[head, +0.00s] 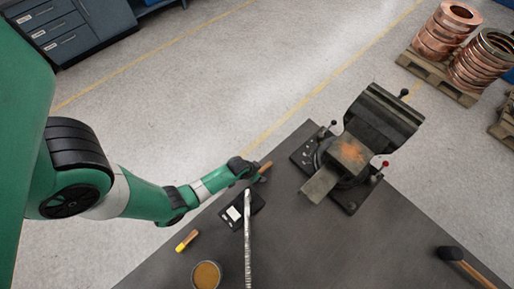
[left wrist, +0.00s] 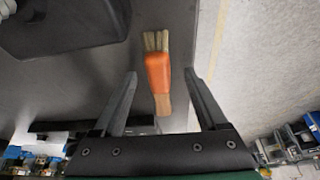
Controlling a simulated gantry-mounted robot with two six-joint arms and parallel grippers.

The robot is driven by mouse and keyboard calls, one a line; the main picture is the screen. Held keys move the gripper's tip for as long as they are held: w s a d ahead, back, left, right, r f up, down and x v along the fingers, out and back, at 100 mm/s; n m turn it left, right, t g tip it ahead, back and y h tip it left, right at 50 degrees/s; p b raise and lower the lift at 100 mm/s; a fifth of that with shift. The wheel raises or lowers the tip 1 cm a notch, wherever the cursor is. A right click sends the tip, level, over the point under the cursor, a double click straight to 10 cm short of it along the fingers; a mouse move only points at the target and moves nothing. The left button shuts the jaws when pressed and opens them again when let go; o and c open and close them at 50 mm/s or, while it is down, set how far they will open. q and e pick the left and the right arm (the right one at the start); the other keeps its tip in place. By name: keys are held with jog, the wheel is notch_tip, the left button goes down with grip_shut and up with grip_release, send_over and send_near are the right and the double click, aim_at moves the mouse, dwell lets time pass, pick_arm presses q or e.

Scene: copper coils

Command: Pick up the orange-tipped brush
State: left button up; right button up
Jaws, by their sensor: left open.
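The brush has an orange middle band with pale bristles at one end and a wooden end at the other. In the head view the brush (head: 265,168) lies near the table's left edge. In the left wrist view the brush (left wrist: 158,72) shows lengthwise between the fingers, with visible gaps on both sides. My left gripper (head: 250,172) is beside the brush, its fingers partly hidden by the wrist. In the left wrist view the left gripper (left wrist: 160,75) is open and empty, its fingers on either side of the brush. My right gripper is not in view.
A vise (head: 350,155) stands right of the brush. A black device (head: 240,211), a metal rod (head: 248,245), a yellow-tipped stick (head: 187,241) and a round tin (head: 206,274) are nearer the front. A hammer (head: 451,254) lies at right. The table's middle is clear.

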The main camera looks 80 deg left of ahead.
pick_arm(q)
grip_shut()
dwell(0.3)
notch_tip(320, 180, up, 10)
jog(key=p, duration=0.9)
jog(key=shift+r, duration=0.15)
jog(key=c, duration=0.7)
grip_release()
grip_shut()
jog(key=shift+s, duration=0.1)
